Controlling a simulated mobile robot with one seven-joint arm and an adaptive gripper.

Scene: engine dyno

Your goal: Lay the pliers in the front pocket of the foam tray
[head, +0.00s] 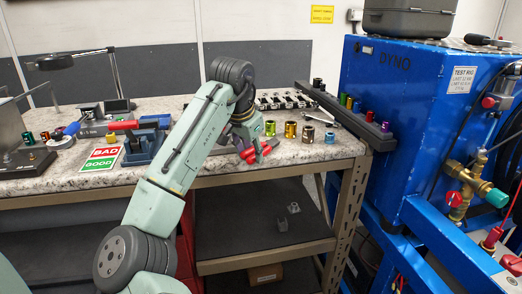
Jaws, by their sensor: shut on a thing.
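My gripper (252,137) is at the front edge of the granite-topped bench, right of the picture's middle, with its fingers pointing down. It is shut on the pliers (266,148), of which red handle parts show below and beside the fingers. My own arm and gripper hide the rest of the pliers. I cannot pick out the foam tray or its front pocket for certain. A dark holder with several metal parts (285,101) lies behind the gripper, partly hidden by my arm.
Several coloured sockets (290,129) stand right of the gripper, near the bench's front edge. A long black rail (345,117) with more coloured pieces runs along the right end. A blue vise (146,144) and a red-green BAD/GOOD card (101,158) lie left. The blue dyno cabinet (415,95) stands right.

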